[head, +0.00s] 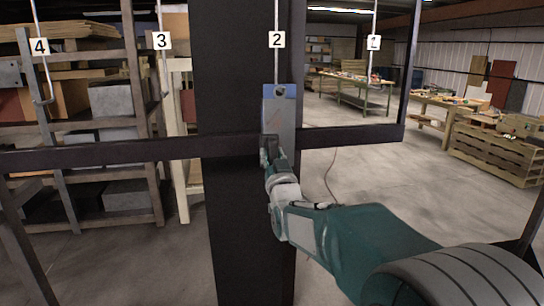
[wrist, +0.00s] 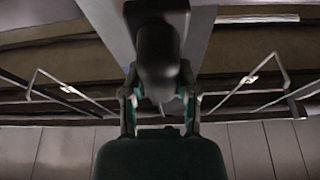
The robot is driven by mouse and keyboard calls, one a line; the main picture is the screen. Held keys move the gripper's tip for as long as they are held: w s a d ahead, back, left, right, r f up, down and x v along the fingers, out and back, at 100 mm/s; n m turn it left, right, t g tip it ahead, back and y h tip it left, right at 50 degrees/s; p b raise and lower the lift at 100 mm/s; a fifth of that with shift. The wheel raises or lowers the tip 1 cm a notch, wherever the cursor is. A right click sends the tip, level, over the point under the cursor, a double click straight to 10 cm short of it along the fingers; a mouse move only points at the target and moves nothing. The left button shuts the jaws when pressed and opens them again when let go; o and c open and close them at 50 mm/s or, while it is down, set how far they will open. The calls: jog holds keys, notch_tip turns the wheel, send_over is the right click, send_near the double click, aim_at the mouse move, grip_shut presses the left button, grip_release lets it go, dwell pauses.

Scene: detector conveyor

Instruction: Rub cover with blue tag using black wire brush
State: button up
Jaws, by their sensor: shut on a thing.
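The cover (head: 283,118) is a flat grey panel with a blue upper part, hanging from the rod labelled 2 (head: 277,40). My gripper (head: 271,156) is at the cover's lower part. It is shut on a dark object, which I take to be the black wire brush (wrist: 158,52). In the wrist view the brush sits between the two fingers of my gripper (wrist: 160,100), and the grey cover (wrist: 108,18) lies beyond it. The brush looks against or very close to the cover; I cannot tell whether they touch. The brush's bristles are hidden.
A dark horizontal bar (head: 100,155) crosses at gripper height, and a wide dark post (head: 232,220) stands behind the cover. Empty hooks hang under labels 1 (head: 374,43), 3 (head: 162,41) and 4 (head: 39,46). Shelves and workbenches stand farther back.

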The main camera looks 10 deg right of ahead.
jog(key=shift+w, duration=0.9)
dwell(0.3)
